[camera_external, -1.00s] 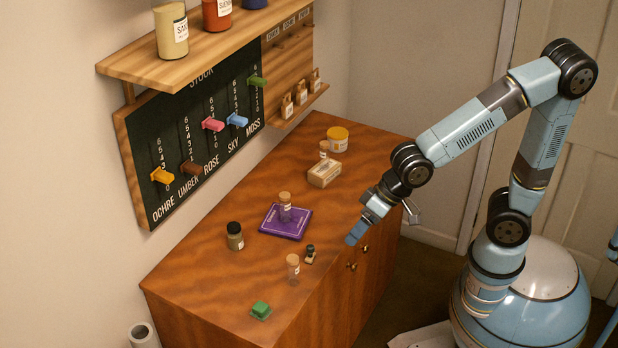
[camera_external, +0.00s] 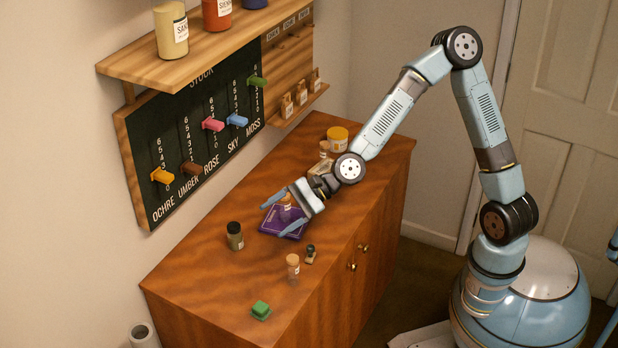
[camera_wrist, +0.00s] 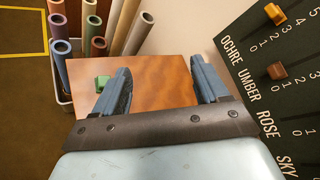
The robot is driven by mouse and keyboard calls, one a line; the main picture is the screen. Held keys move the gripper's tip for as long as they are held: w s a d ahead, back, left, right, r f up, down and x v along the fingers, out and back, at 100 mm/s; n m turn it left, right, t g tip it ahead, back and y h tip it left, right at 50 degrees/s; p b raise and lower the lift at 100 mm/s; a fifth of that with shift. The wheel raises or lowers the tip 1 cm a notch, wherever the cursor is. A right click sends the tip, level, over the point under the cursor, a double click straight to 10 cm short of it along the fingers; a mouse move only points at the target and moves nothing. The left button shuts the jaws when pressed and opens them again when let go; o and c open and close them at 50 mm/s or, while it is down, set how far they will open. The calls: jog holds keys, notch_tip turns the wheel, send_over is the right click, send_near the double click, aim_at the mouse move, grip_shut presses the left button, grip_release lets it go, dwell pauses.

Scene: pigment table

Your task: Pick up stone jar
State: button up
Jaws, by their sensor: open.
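No jar label in view is readable enough to say which is the stone jar. A dark jar with a black lid (camera_external: 235,237) stands upright on the wooden cabinet top (camera_external: 200,262). A corked glass jar (camera_external: 292,268) stands nearer the front edge, beside a small black-capped bottle (camera_external: 310,254). Another corked jar (camera_external: 286,202) on a purple pad (camera_external: 283,224) is partly hidden by my gripper (camera_external: 280,214). My gripper is open above the pad, its fingers pointing left. In the wrist view, the open fingers (camera_wrist: 160,78) show only bare wood between them.
A green block (camera_external: 261,310) lies near the cabinet's front left; it also shows in the wrist view (camera_wrist: 102,82). The stock board (camera_external: 190,150) and shelf (camera_external: 215,42) line the wall. Rolled tubes (camera_wrist: 100,25) stand beyond the cabinet.

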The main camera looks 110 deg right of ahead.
jog(key=s+d+r+m+t+h, duration=0.1)
jog(key=d+r+m+t+h, duration=0.1)
jog(key=d+r+m, duration=0.55)
jog(key=s+d+r+m+t+h, duration=0.25)
jog(key=d+r+m, duration=0.25)
jog(key=d, duration=0.5)
send_near(235, 236)
jog(key=shift+s+d+r+n, duration=0.25)
jog(key=shift+s+d+r, duration=0.55)
jog(key=shift+s, duration=0.15)
jog(key=shift+w+d+f, duration=0.1)
jog(key=shift+w+f, duration=0.1)
jog(key=shift+f, duration=0.05)
jog(key=w, duration=0.5)
jog(key=w+d, duration=0.1)
jog(key=w, duration=0.1)
jog(key=shift+w+d, duration=0.1)
jog(key=shift+w, duration=0.3)
jog(key=shift+w+d+f, duration=0.1)
jog(key=shift+w+d, duration=0.05)
jog(key=shift+w, duration=1.2)
jog(key=shift+w+d+f, duration=0.1)
jog(key=shift+w+d, duration=0.05)
jog(key=shift+w, duration=1.2)
jog(key=c, duration=1.1)
